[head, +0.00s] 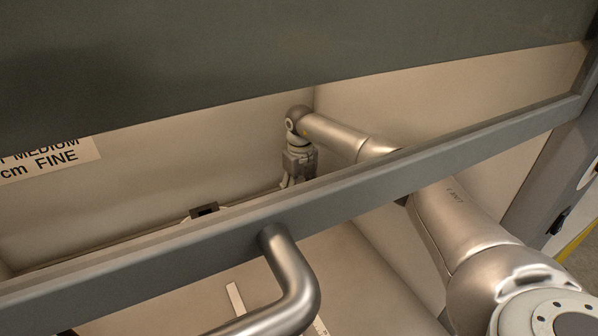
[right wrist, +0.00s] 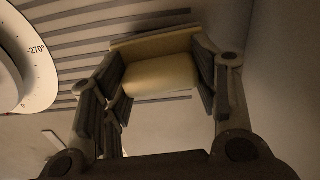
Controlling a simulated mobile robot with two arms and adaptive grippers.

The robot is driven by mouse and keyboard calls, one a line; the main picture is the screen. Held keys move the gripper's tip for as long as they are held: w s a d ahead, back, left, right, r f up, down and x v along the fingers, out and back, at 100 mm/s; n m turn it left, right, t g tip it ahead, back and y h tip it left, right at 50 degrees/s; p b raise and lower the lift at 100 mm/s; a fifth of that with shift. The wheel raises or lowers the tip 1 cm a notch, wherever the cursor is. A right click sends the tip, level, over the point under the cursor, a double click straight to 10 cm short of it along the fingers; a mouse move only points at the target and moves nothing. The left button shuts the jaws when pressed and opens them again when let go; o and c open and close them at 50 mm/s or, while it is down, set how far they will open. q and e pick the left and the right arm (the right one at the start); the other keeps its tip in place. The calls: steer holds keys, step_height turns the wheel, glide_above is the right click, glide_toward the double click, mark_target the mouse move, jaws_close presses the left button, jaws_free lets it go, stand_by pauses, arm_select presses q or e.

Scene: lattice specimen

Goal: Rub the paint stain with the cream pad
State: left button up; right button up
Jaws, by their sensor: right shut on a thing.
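My right gripper (head: 297,172) reaches down inside the pale box, partly hidden behind the grey rail. In the right wrist view my right gripper (right wrist: 158,62) is shut on the cream pad (right wrist: 160,76), a pale block held between the two fingers. In the head view the pad cannot be made out. I cannot make out a paint stain in either view. My left gripper is not in view.
A grey rail (head: 400,168) with a bent metal handle (head: 292,283) crosses in front of the box. A dark panel (head: 250,50) hangs above the opening. In the right wrist view a white dial (right wrist: 42,62) marked 270° and dark parallel stripes (right wrist: 70,34) lie beyond the fingers.

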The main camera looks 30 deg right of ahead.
steer(key=shift+a+r, duration=0.1)
steer(key=shift+r, duration=0.65)
steer(key=shift+r+p, duration=0.75)
steer(key=shift+p, duration=0.05)
steer(key=shift+d+r+p, duration=0.2)
steer(key=shift+r+p, duration=0.3)
steer(key=shift+r, duration=0.35)
steer(key=shift+a+r, duration=0.15)
steer(key=shift+a, duration=0.05)
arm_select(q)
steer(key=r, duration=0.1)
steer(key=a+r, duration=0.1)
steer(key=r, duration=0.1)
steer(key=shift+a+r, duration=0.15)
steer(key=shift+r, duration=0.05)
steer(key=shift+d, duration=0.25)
arm_select(e)
steer(key=shift+d, duration=0.15)
